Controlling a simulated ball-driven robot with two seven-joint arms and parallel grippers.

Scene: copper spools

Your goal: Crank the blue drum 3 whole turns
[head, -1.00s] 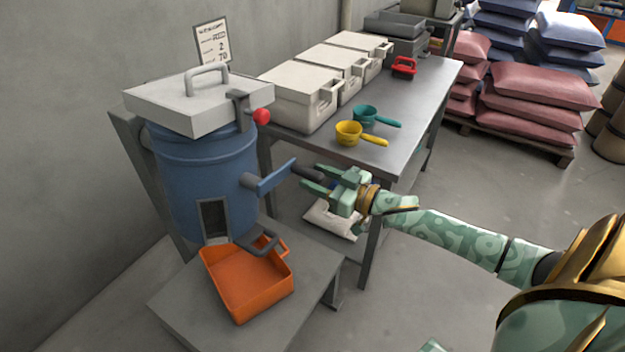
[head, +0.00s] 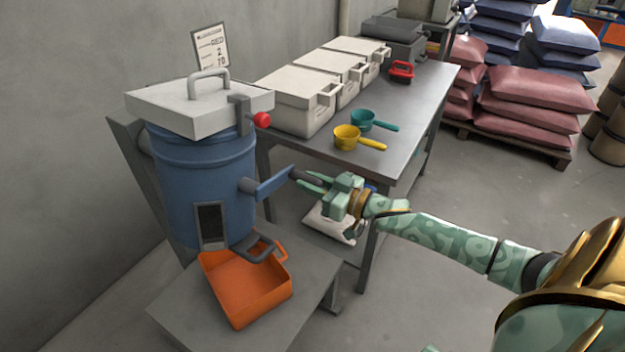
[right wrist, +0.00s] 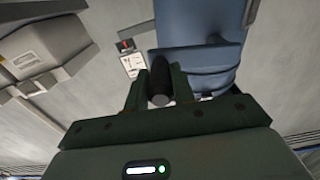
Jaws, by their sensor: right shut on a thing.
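The blue drum (head: 205,180) stands at the left with a grey lid (head: 198,108) shut over its top. A blue crank arm (head: 272,184) sticks out from its right side and ends in a dark grip (head: 304,176). My right gripper (head: 318,180) is shut on that crank grip. In the right wrist view, the dark crank grip (right wrist: 160,85) lies between the two green fingers, with the blue drum (right wrist: 195,40) beyond. My left gripper is not in view.
An orange tray (head: 283,296) sits on a low grey stand below the drum's dark outlet. The metal table (head: 405,125) behind holds white bins (head: 300,100), a yellow scoop (head: 347,137), a teal scoop (head: 362,119) and a red-handled item. A white sack lies beneath.

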